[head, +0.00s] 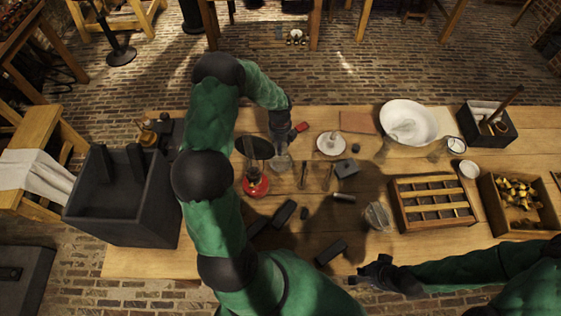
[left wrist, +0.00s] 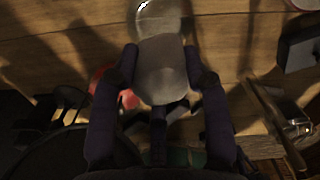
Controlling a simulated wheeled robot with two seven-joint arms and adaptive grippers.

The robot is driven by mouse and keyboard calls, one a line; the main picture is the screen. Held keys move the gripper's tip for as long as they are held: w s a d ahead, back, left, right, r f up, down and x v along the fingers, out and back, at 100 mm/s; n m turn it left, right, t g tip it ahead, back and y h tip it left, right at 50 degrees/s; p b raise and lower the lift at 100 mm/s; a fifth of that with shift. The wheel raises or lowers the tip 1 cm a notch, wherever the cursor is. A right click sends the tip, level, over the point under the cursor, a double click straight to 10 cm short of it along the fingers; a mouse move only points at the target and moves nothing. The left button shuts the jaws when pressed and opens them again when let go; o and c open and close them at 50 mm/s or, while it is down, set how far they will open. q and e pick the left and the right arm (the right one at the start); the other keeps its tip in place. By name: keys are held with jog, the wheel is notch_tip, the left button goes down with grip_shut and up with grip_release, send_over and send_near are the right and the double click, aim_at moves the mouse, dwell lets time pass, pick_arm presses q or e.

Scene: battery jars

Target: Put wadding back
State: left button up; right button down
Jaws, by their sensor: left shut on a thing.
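My left gripper (head: 281,132) points down over the left-middle of the table. A whitish lump (head: 403,128), possibly the wadding, lies in a wide white bowl (head: 386,109) at the back right. My right gripper (head: 362,276) is at the table's front edge, apart from everything; its finger gap is unclear.
A red lamp-like thing (head: 255,184) stands close to the vessel. Black blocks (head: 331,252) lie at the front. A glass jar (head: 378,217) stands beside a divided wooden tray (head: 397,210). A small white dish (head: 331,152) is right of the left gripper. A big dark box (head: 123,218) stands left.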

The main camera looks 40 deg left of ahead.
pick_arm(q)
jog(key=shift+f+b, duration=0.3)
jog(key=shift+f, duration=4)
jog(key=shift+f, duration=0.2)
jog(key=o, duration=1.1)
jog(key=shift+r, duration=0.2)
notch_tip(320, 180, up, 12)
jog(key=shift+r+p, duration=0.1)
jog(key=shift+p, duration=0.4)
